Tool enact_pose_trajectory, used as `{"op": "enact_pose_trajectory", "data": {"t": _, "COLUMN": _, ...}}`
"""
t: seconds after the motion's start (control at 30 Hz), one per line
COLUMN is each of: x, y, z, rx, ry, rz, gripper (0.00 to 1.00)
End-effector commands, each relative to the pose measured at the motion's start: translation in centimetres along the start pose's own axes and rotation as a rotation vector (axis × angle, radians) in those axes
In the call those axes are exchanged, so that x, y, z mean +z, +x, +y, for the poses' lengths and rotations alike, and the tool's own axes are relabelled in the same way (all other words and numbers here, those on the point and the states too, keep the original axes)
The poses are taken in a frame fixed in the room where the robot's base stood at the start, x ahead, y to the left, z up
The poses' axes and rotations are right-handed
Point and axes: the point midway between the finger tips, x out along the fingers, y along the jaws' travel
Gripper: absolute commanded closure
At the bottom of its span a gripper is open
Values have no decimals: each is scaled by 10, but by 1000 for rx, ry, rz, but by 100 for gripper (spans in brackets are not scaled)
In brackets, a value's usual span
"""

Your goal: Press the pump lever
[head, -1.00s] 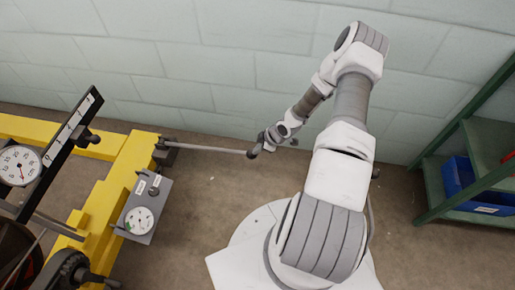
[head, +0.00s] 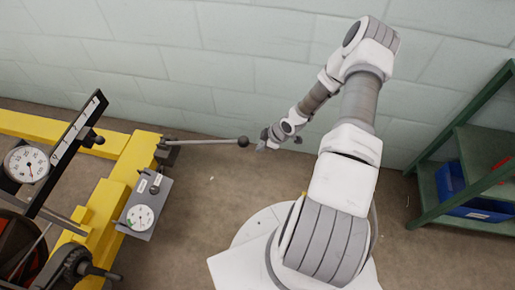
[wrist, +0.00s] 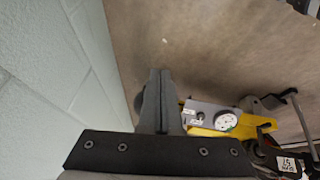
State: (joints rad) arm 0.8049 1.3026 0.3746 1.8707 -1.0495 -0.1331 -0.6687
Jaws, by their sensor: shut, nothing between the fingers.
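The pump lever (head: 205,142) is a thin grey rod with a black ball knob (head: 243,141) at its free end. It reaches right from a dark pivot block on the yellow frame and lies about level in the head view. The lever cannot be made out in the wrist view, where the fingers hide part of the scene.
A yellow frame (head: 118,172) stands at the left with a grey gauge box (head: 146,207), which also shows in the wrist view (wrist: 210,117). A larger dial (head: 26,164) is further left. A pale block wall (head: 230,60) runs behind. A green shelf (head: 428,195) with a blue bin stands right.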

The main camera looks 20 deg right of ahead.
Motion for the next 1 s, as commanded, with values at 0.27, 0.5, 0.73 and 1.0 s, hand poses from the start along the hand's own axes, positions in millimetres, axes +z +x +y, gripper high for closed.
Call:
{"op": "enact_pose_trajectory", "data": {"t": 0.27, "x": 14, "y": -55, "z": 0, "rx": 3, "ry": 2, "rz": 4, "gripper": 100}}
{"op": "enact_pose_trajectory", "data": {"t": 0.5, "x": 20, "y": -69, "z": 0, "rx": 2, "ry": -1, "rz": 5, "gripper": 100}}
{"op": "enact_pose_trajectory", "data": {"t": 0.73, "x": 21, "y": -70, "z": 0, "rx": 2, "ry": -2, "rz": 5, "gripper": 100}}
{"op": "enact_pose_trajectory", "data": {"t": 1.0, "x": 21, "y": -70, "z": 0, "rx": 3, "ry": -2, "rz": 5, "gripper": 100}}
